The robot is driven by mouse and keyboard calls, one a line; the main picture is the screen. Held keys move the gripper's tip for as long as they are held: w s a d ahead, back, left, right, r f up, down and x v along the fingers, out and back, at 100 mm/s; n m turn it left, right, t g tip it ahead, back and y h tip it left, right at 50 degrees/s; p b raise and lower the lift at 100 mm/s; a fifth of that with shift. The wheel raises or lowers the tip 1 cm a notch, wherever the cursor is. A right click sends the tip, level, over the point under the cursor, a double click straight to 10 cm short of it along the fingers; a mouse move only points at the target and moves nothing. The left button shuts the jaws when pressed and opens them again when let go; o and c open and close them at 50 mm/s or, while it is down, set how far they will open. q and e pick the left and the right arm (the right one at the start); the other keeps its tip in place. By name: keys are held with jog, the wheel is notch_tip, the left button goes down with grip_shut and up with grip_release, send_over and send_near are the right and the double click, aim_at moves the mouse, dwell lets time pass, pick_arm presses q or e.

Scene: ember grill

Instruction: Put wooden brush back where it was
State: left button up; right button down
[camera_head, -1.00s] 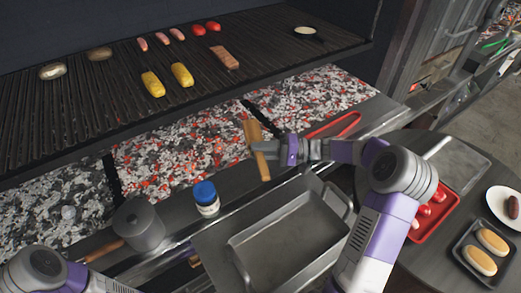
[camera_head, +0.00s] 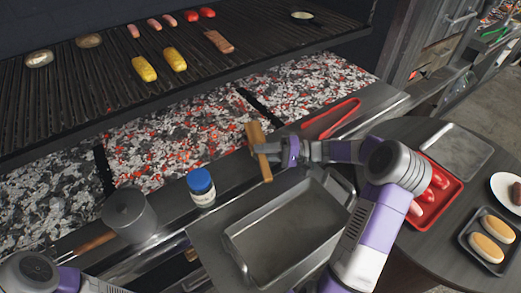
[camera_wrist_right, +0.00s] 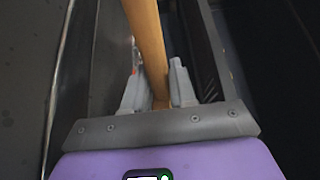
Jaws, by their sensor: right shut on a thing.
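The wooden brush (camera_head: 258,148) is held in my right gripper (camera_head: 264,150), above the front ledge of the grill at the edge of the ember bed. In the right wrist view the brush handle (camera_wrist_right: 148,45) runs up between the two fingers of the right gripper (camera_wrist_right: 158,90), which are shut on it. The brush's bristles cannot be made out. My left arm shows only at the lower left corner of the head view; its gripper is not seen.
A blue-lidded jar (camera_head: 201,187) and a grey pot (camera_head: 129,215) stand on the ledge at left. A metal tray (camera_head: 232,247) lies in front, red tongs (camera_head: 331,118) to the right. Glowing coals (camera_head: 170,145) lie behind; a round table (camera_head: 400,130) with trays is at right.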

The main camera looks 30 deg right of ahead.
jog(key=shift+f, duration=0.35)
jog(key=shift+f+b, duration=0.4)
jog(key=shift+f, duration=0.05)
